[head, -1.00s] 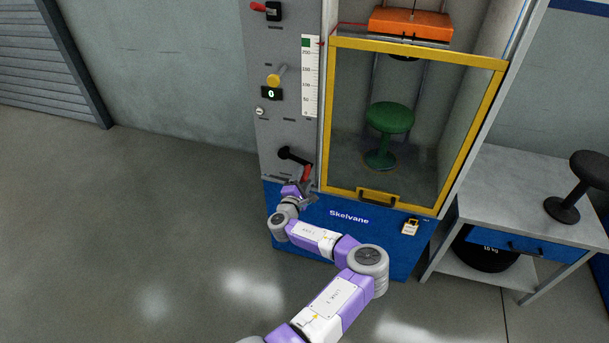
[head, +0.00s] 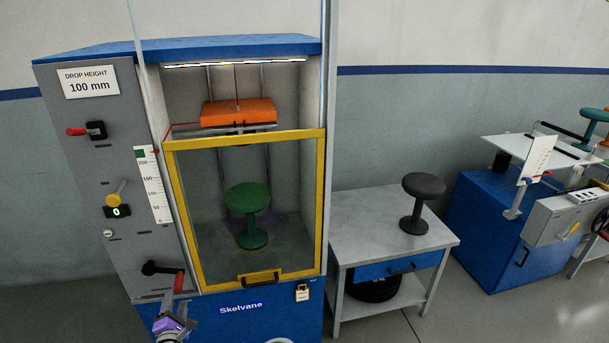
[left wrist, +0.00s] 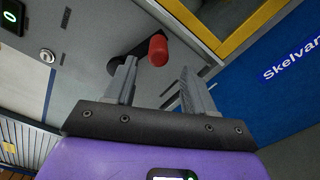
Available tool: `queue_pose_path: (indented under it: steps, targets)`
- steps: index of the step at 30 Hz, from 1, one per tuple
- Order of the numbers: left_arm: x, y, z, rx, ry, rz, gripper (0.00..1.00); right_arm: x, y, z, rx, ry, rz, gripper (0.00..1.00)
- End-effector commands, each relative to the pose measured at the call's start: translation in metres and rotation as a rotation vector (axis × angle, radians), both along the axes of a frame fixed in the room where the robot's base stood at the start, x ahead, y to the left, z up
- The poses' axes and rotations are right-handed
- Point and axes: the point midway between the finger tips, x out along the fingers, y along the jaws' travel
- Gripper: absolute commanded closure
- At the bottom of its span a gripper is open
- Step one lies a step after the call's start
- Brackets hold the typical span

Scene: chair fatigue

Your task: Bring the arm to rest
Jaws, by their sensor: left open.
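My left gripper (head: 180,311) is at the lower left of the head view, in front of the grey panel of the test machine. It is open, with nothing seen between its fingers. The black crank (head: 157,268) with its red handle (head: 179,282) is just above the fingertips. In the left wrist view the red handle (left wrist: 158,50) shows beyond the gap between the two grey fingers (left wrist: 160,72). I cannot tell whether a finger touches it. My right gripper is not in view.
A yellow-framed guard (head: 173,210) closes the chamber with a green stool (head: 248,200) under an orange weight (head: 238,112). A yellow knob (head: 116,195) sits above the crank. A grey table (head: 375,212) with a black stool (head: 420,200) stands right, a blue cabinet (head: 490,225) beyond.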

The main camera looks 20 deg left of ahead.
Motion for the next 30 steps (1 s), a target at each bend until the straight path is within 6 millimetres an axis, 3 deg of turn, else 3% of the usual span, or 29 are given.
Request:
queue_pose_path:
  steps: [5,10,14,17,21,25,29,30]
  targets:
    - [-0.021,0.012,-0.015,-0.159,-0.044,0.089,0.46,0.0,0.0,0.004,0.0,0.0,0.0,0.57]
    - [-0.082,0.027,-0.069,-0.637,-0.217,0.368,0.46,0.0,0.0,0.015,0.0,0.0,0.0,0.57]
    - [-0.13,0.01,-0.121,-1.046,-0.414,0.638,0.46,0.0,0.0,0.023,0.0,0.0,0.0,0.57]
    - [-0.159,-0.021,-0.156,-1.329,-0.583,0.856,0.46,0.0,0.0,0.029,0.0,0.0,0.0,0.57]
    - [-0.187,-0.082,-0.194,-1.67,-0.832,1.181,0.46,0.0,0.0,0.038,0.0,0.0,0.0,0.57]
    - [-0.201,-0.154,-0.211,-1.91,-1.067,1.514,0.46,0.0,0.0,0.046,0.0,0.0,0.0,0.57]
    - [-0.205,-0.232,-0.209,-2.051,-1.293,1.883,0.46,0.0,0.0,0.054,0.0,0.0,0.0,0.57]
    - [-0.204,-0.255,-0.204,2.015,1.322,-1.947,0.46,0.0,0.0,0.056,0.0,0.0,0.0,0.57]
